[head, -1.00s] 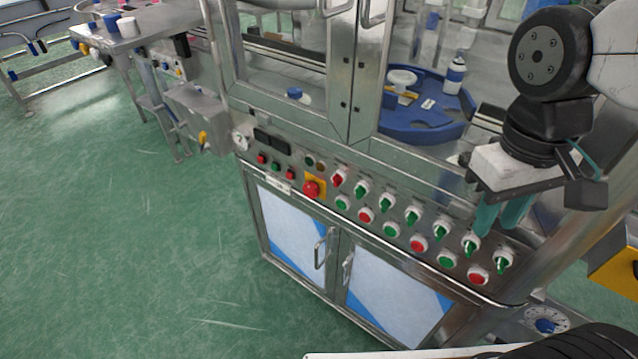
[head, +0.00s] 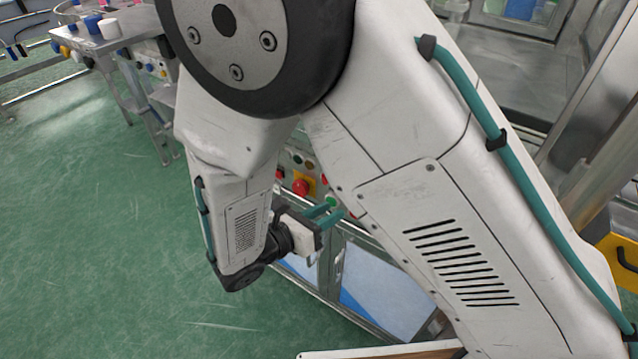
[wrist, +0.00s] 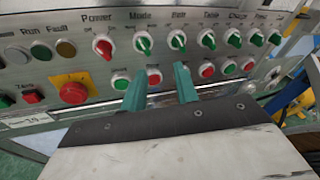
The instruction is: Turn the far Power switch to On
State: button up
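The Power switch (wrist: 103,46) is a red rotary knob on a white collar, under the label "Power" on the steel panel in the wrist view. It is the only red knob in a row of otherwise green ones. The fingertips are below and to the right of the Power switch, in front of the lower button row, and apart from the switch. My gripper also shows in the head view (head: 329,213), where my arm hides most of the panel.
Green Mode switch (wrist: 143,43) stands just right of Power, with several more green switches beyond. A red mushroom button (wrist: 73,92) on a yellow plate is at lower left. Green and red push buttons line the row below. Open green floor (head: 100,220) lies left.

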aim_at(325, 178)
jog(key=w+a+n+t+y, duration=0.2)
jog(key=w+a+n+t, duration=0.1)
jog(key=a+n+t, duration=0.25)
jog(key=x, duration=0.8)
jog(key=shift+f+g, duration=0.45)
jog(key=shift+f, duration=0.15)
jog(key=shift+n, duration=0.25)
jog(key=shift+c, duration=0.3)
grip_shut()
